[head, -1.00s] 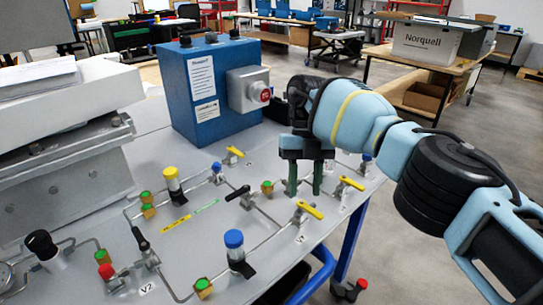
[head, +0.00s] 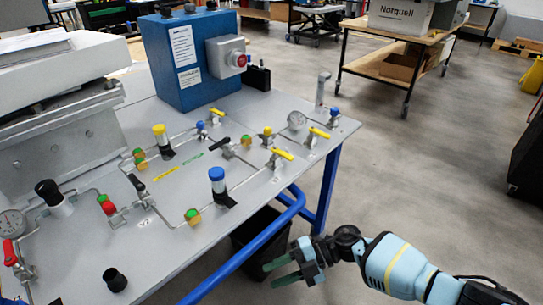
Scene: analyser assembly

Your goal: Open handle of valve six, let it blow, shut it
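The valve panel (head: 100,262) carries several small valves on thin pipes. One yellow-handled valve (head: 283,153) sits near the front right edge, another yellow-handled valve (head: 319,132) is at the right corner, and a third yellow handle (head: 218,112) is farther back. A black-handled valve (head: 219,143) lies between them. The tags are too small to tell which valve is six; only V2 reads, beside another black handle (head: 137,183). My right gripper (head: 276,271) is open and empty, off the panel's front edge and apart from every valve. My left gripper is out of view.
A blue box (head: 190,85) with a red button stands at the back of the panel. A blue table rail (head: 250,254) and a dark bin (head: 243,236) are left of my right gripper. Blue-capped (head: 217,175) and yellow-capped (head: 159,132) cylinders stand up.

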